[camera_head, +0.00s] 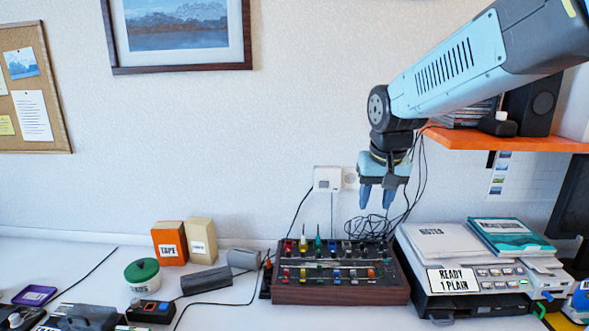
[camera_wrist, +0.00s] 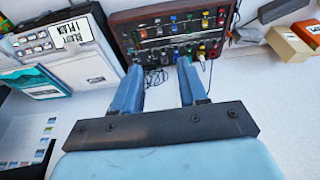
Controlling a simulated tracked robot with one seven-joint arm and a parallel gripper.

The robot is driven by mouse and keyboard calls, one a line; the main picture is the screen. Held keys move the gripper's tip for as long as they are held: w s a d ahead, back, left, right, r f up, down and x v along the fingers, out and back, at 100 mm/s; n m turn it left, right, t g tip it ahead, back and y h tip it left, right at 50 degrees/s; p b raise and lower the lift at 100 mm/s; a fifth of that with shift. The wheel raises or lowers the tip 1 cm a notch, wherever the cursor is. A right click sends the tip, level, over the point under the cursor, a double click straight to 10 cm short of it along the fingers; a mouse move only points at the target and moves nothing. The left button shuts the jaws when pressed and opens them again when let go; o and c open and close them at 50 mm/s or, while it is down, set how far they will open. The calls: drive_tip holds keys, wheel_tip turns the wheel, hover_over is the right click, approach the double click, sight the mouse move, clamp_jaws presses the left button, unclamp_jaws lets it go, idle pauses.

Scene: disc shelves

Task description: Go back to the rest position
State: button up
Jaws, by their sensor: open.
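My gripper (camera_head: 377,197) hangs from my arm with its fingers pointing down, in the air above the back of the white desk. Its two blue fingers are apart with nothing between them. In the wrist view my gripper (camera_wrist: 161,82) also shows open and empty, its fingers reaching toward the wooden control box. The control box (camera_head: 340,292) with coloured knobs stands on the desk below my gripper and apart from it; it also shows in the wrist view (camera_wrist: 128,17).
A printer-like machine (camera_head: 475,300) with notebooks on top stands right of the control box. An orange shelf (camera_head: 500,139) with a speaker (camera_head: 537,105) is at right, near my arm. Orange tape box (camera_head: 169,243), green-lidded jar (camera_head: 142,271) and grey cylinders stand left. Loose cables (camera_head: 370,227) hang behind.

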drive_tip(key=s+d+r+t, duration=0.1)
drive_tip(key=s+d, duration=0.2)
drive_tip(key=s, duration=0.4)
drive_tip(key=s+d+r+t, duration=0.1)
drive_tip(key=s+d, duration=0.2)
drive_tip(key=s, duration=0.5)
drive_tip(key=shift+s+r, duration=0.15)
drive_tip(key=shift+s, duration=0.05)
